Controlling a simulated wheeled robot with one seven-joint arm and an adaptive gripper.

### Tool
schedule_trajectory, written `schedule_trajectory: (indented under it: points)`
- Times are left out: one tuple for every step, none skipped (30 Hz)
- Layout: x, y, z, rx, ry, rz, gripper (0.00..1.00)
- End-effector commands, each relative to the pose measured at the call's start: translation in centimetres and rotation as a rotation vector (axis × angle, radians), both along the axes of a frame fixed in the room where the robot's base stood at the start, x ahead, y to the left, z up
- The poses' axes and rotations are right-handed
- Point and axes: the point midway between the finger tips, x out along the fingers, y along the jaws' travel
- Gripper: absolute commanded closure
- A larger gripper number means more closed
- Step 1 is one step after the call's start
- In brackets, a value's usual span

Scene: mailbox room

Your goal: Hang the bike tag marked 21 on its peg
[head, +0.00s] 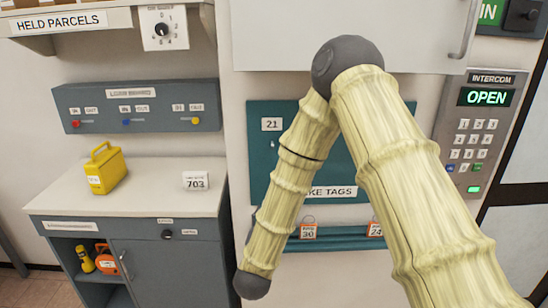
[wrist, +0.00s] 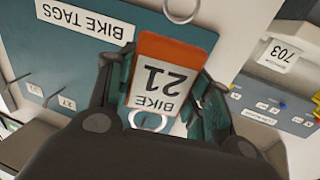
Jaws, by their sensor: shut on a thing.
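The bike tag marked 21 (wrist: 162,80), white with an orange end and a pale ring, is in my gripper (wrist: 162,98) in the wrist view. The fingers are shut on it, and its lettering is upside down there. In the head view the gripper and tag cannot be made out. The teal tag board (head: 258,175) is on the wall behind my arm. Its number 21 label (head: 271,124) shows at upper left, with a small peg (head: 272,143) below. My arm hides much of the board. The BIKE TAGS sign (wrist: 85,22) also shows in the wrist view.
Orange tags marked 30 (head: 308,231) and 24 (head: 375,229) are at the board's lower rail. A counter (head: 150,203) with a yellow case (head: 106,168) stands at left. The intercom (head: 478,130) is at right. A pale cabinet (head: 280,35) is above the board.

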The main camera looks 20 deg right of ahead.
Motion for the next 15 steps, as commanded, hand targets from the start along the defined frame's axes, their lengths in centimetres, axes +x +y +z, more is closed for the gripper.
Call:
schedule_trajectory:
  points:
    - [0.2,0.1,3.6,-0.003,-0.006,-0.037,0.73]
    - [0.2,-0.1,4.8,-0.002,-0.006,-0.063,0.73]
    - [0.1,-0.2,6.4,-0.002,-0.007,-0.097,0.73]
    - [0.1,-0.3,7.5,-0.002,-0.006,-0.122,0.73]
    - [0.0,-0.3,8.6,-0.002,-0.006,-0.145,0.73]
    - [-0.2,-0.5,9.9,-0.002,-0.006,-0.177,0.73]
    - [-0.3,-0.5,10.8,-0.002,-0.006,-0.198,0.73]
    - [-0.4,-0.5,11.6,-0.001,-0.004,-0.217,0.73]
    - [-0.6,-0.6,12.6,-0.001,-0.004,-0.242,0.73]
    - [-0.7,-0.7,13.2,-0.001,-0.002,-0.258,0.73]
    - [-0.8,-0.7,13.8,-0.001,-0.002,-0.273,0.73]
    - [-1.0,-0.7,14.4,0.000,-0.002,-0.289,0.73]
    - [-1.1,-0.7,14.7,0.000,-0.001,-0.299,0.73]
    - [-1.2,-0.8,15.0,0.000,0.001,-0.308,0.73]
    - [-1.2,-0.8,15.2,0.000,0.002,-0.316,0.73]
